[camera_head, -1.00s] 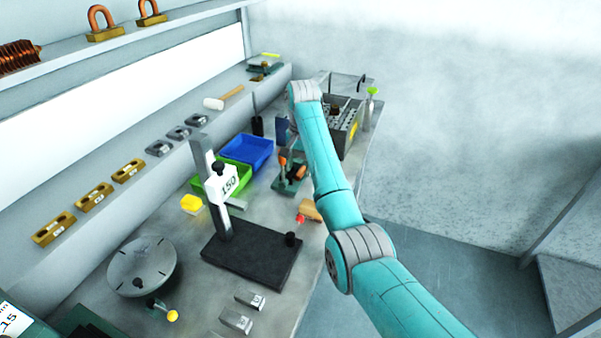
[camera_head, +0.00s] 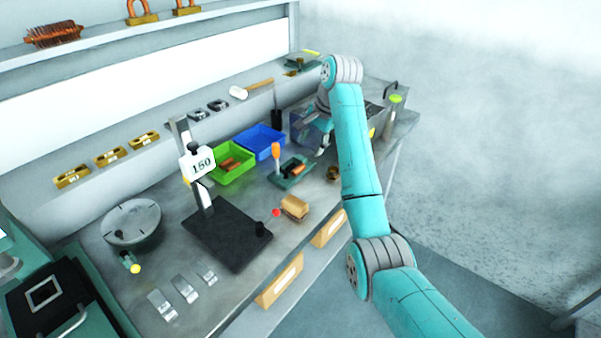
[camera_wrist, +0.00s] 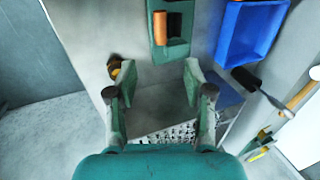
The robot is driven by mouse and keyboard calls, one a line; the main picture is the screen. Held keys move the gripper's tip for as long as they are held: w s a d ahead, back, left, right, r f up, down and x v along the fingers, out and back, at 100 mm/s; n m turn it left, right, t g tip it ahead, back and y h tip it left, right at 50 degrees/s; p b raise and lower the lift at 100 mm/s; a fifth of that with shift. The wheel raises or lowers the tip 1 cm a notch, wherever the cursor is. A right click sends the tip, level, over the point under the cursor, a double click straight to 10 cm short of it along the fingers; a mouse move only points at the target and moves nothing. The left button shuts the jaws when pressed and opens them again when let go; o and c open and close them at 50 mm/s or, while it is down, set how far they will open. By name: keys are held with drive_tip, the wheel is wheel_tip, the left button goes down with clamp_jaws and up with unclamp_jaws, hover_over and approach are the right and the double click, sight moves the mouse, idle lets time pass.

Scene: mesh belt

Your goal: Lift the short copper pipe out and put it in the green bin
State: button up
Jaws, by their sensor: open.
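The green bin (camera_head: 234,160) stands on the bench left of the blue bin, with copper-coloured pieces (camera_head: 230,164) in it. A copper-coloured cylinder (camera_head: 297,169) lies on a small green fixture (camera_head: 284,181) beside an upright orange handle. In the wrist view the fixture (camera_wrist: 171,53) carries the copper-coloured cylinder (camera_wrist: 174,26) at the top. I cannot tell which piece is the short copper pipe. My gripper (camera_wrist: 150,82) is open and empty, with the fixture beyond its fingertips. In the head view it is partly hidden by my arm.
The blue bin (camera_head: 262,139) stands beside the fixture. A perforated metal surface (camera_wrist: 170,133) shows between my fingers. A brown and yellow object (camera_wrist: 115,68) is near the left finger. A height gauge (camera_head: 200,165) on a black base stands nearer. The front bench edge is close.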

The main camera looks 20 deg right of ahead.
hover_over(300, 167)
drive_tip(key=s+d, duration=0.2)
drive_tip(key=f, duration=0.5)
drive_tip(key=shift+w+a, duration=0.1)
drive_tip(key=shift+a, duration=0.1)
drive_tip(key=shift+a+x, duration=0.15)
drive_tip(key=shift+x, duration=1.15)
drive_tip(key=shift+a+x, duration=0.1)
drive_tip(key=shift+x, duration=1.25)
drive_tip(key=shift+r, duration=0.1)
clamp_jaws()
